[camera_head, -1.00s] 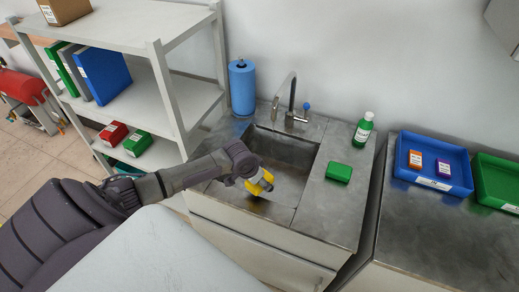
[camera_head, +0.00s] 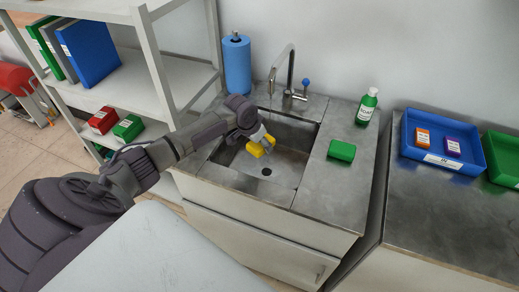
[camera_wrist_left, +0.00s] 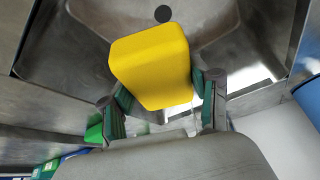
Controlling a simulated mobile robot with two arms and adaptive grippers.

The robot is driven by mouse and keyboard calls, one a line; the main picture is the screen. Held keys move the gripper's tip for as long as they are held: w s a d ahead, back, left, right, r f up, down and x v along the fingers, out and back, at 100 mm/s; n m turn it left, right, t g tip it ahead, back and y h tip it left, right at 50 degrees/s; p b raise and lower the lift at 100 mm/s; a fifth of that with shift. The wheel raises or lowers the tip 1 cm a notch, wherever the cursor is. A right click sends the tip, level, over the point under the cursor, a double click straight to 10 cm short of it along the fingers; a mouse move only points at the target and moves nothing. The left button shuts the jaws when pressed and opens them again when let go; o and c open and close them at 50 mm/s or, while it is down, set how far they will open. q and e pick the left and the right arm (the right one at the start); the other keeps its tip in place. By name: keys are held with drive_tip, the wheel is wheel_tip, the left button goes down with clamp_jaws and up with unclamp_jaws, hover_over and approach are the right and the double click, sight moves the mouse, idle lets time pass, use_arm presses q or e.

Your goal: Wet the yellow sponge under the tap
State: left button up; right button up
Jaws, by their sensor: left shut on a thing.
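The yellow sponge (camera_head: 257,147) is held by my left gripper (camera_head: 266,140) over the sink basin (camera_head: 280,170). In the left wrist view the sponge (camera_wrist_left: 152,66) sits between the two fingers of the gripper (camera_wrist_left: 160,100), with the sink drain (camera_wrist_left: 162,13) beyond it. The tap (camera_head: 290,72) stands at the back rim of the sink with a blue-topped lever (camera_head: 305,84). The sponge is in front of the tap and apart from it. My right gripper is not in view.
A green sponge (camera_head: 341,151) and a green bottle (camera_head: 367,106) are on the counter right of the sink. A blue paper roll (camera_head: 237,64) stands at the sink's back left, near the shelf rack (camera_head: 165,85). A blue tray (camera_head: 470,160) holds two small boxes.

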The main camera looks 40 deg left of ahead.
sight(258, 150)
use_arm(q)
drive_tip(key=shift+w+a+f+b, duration=0.15)
drive_tip(key=shift+w+a+b, duration=0.2)
drive_tip(key=shift+w+b, duration=0.25)
drive_tip(key=shift+w+a+f+b, duration=0.15)
drive_tip(key=shift+w+a+b, duration=0.2)
drive_tip(key=shift+w, duration=0.5)
drive_tip(key=shift+w+a+f+b, duration=0.15)
drive_tip(key=shift+w+a+b, duration=0.15)
drive_tip(key=shift+w+b, duration=0.35)
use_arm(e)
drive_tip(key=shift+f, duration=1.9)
